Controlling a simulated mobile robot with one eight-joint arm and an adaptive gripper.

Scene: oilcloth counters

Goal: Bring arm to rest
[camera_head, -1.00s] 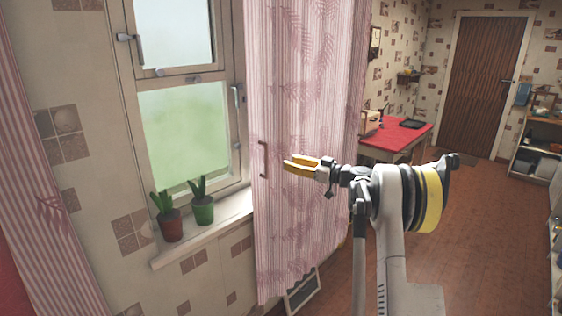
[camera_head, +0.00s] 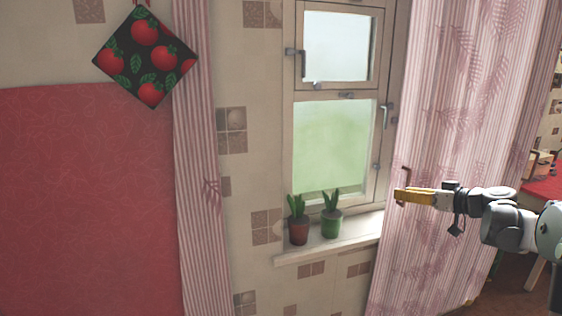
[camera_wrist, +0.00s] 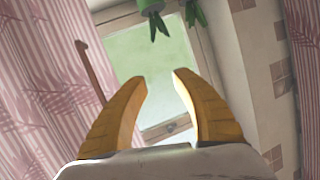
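My gripper (camera_head: 398,195) has yellow fingers and is at the right of the head view, in front of the pink striped curtain (camera_head: 440,120). My arm reaches in from the right edge, with the fingers pointing left. In the wrist view my gripper (camera_wrist: 160,80) shows its two fingers apart with nothing between them. The window (camera_wrist: 150,60) shows beyond the gap there. A thin reddish-brown handle-like piece (camera_head: 406,184) shows just behind the fingertips in the head view. I cannot tell whether the fingers touch it.
Two potted plants, one in a red-brown pot (camera_head: 298,231) and one in a green pot (camera_head: 331,224), stand on the window sill (camera_head: 345,243). A tomato-patterned cloth (camera_head: 145,57) hangs at the upper left above a red panel (camera_head: 85,200). A red table (camera_head: 545,187) shows at the right edge.

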